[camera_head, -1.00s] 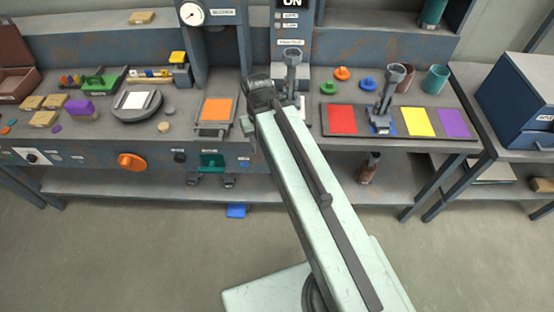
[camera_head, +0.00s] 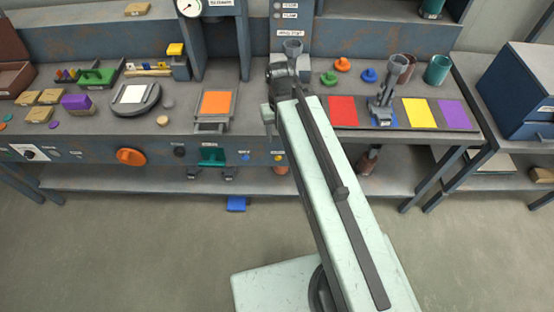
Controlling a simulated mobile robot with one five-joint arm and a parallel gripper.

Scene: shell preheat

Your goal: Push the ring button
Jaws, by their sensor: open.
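The bench's front panel carries a small blue button (camera_head: 246,156) and a small yellow button (camera_head: 279,157) just left of my arm. Their labels are too small to read, so I cannot tell which is the ring button. My gripper (camera_head: 269,114) is at the far end of my pale green arm, over the bench's front edge and above the yellow button. Only a grey part of it shows beside the arm; its fingertips are hidden. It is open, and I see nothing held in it.
An orange knob (camera_head: 131,157), a black knob (camera_head: 179,152) and a green handle (camera_head: 211,157) are further left on the panel.

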